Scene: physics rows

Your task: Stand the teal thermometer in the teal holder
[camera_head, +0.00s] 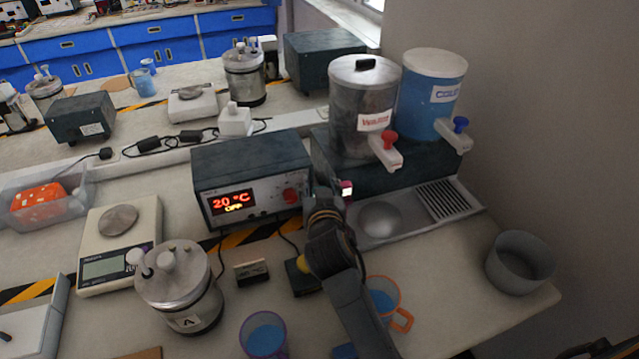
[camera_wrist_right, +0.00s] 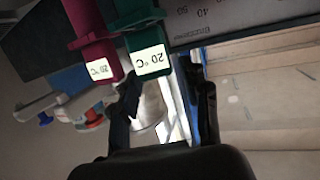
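In the right wrist view a teal block (camera_wrist_right: 146,48) carries a white "20 °C" label; I take it to be the teal thermometer's head. A crimson block (camera_wrist_right: 92,45) with a similar label is beside it. In the head view only the crimson block (camera_head: 346,187) shows, next to my right gripper (camera_head: 322,190), which hides the teal one. In the wrist view my right gripper (camera_wrist_right: 165,98) has its dark fingers apart, with the teal block just beyond them. Nothing is clearly held. I cannot make out the teal holder. My left gripper is out of view.
A heater box (camera_head: 247,180) reading 20 °C stands left of my right gripper. Two dispensers, steel (camera_head: 358,100) and blue (camera_head: 428,95), stand behind right. An orange mug (camera_head: 401,318) and purple mug (camera_head: 262,338) are near my arm. The front right counter is fairly clear.

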